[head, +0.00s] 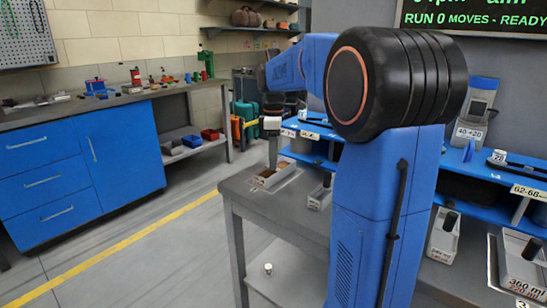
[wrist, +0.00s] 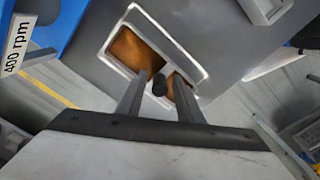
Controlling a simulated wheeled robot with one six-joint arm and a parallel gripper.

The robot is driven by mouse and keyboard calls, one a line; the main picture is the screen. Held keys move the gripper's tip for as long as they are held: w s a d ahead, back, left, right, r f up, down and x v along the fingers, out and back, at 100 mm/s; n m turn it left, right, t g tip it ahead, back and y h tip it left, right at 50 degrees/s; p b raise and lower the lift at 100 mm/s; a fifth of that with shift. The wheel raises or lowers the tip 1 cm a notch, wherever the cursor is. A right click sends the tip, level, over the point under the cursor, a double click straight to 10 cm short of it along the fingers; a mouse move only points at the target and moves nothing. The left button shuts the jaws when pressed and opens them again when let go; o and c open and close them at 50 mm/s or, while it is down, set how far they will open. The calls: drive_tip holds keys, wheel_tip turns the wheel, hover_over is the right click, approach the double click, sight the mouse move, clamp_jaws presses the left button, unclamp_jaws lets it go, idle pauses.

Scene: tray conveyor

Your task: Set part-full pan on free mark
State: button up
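A light grey rectangular pan (head: 283,184) with brown contents stands on the grey table, and it also shows in the wrist view (wrist: 108,52). Its upright black knob (wrist: 160,85) stands in the middle of it. My gripper (head: 272,160) points down over this pan. In the wrist view its two fingers (wrist: 160,80) are apart on either side of the knob, with a gap visible. A second grey pan (head: 319,198) with a black knob stands to the right on the same table. I cannot tell from here which mark is free.
More pans with black knobs stand at the right, one (head: 443,238) beside another labelled 360 ml (head: 517,268). Blue shelving (head: 500,170) with labels runs behind. A blue-fronted bench (head: 85,165) stands at the left, with open floor before it.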

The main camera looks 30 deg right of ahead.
drive_tip(key=shift+r, duration=0.1)
wheel_tip(320, 180, up, 12)
drive_tip(key=s+a+f+m+t, duration=0.1)
drive_tip(key=s+a+f+m, duration=0.3)
drive_tip(key=s, duration=0.4)
drive_tip(key=s+a+f+m+t, duration=0.1)
drive_tip(key=s+a+f, duration=0.2)
drive_tip(key=s+a, duration=0.35)
drive_tip(key=s+a+f+m+t, duration=0.1)
drive_tip(key=s+a+f+m, duration=0.1)
drive_tip(key=s+f, duration=0.5)
drive_tip(key=s+a+f+m+t, duration=0.1)
drive_tip(key=s+a+f+m, duration=0.2)
drive_tip(key=s+f, duration=0.5)
drive_tip(key=shift+s+a+m+t, duration=0.15)
drive_tip(key=shift+s+m+t, duration=0.2)
drive_tip(key=shift+m+t, duration=0.05)
